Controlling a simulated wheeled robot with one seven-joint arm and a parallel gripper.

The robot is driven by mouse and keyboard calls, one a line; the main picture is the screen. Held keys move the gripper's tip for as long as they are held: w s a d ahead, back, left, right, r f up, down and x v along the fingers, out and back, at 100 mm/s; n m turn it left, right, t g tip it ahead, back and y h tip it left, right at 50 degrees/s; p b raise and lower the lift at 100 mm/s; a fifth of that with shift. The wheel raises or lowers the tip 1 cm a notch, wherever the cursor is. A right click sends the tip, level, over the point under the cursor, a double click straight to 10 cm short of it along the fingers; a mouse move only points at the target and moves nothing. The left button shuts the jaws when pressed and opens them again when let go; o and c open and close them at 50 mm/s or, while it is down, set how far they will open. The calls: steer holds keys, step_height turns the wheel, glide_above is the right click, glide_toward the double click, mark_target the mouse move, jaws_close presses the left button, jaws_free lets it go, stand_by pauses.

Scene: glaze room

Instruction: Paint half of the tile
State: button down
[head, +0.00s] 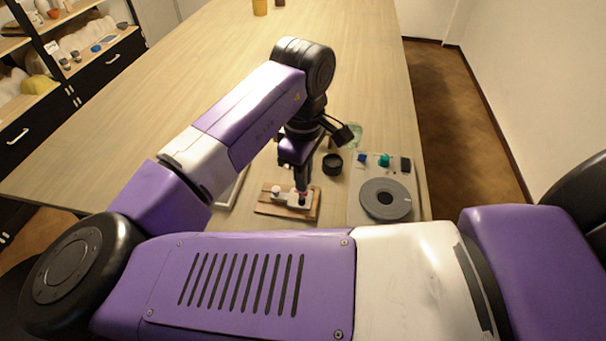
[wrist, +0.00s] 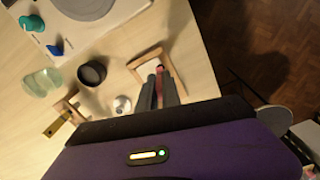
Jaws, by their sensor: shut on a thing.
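In the head view my gripper (head: 301,183) points down over a wooden board (head: 263,208) with pale parts on it. In the wrist view my gripper (wrist: 161,99) has its fingers close together on a thin red thing (wrist: 161,76), whose full shape is hidden by the fingers; I cannot tell if it is a brush. The red tip is beside a pale piece (wrist: 147,69), perhaps the tile, within a wooden frame (wrist: 137,62). I cannot tell whether the red thing touches it. No paint on the pale piece can be made out.
A black cup (head: 333,164) stands behind the board. To the right a pale slab (head: 358,192) bears a grey disc (head: 385,199) and small blue, green and black things. A clear greenish dish (wrist: 42,82) lies near the cup. The far table is mostly clear.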

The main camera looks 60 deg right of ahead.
steer(key=shift+s+f, duration=0.1)
steer(key=shift+f, duration=0.35)
steer(key=shift+f, duration=0.15)
stand_by(0.5)
steer(key=shift+d, duration=0.1)
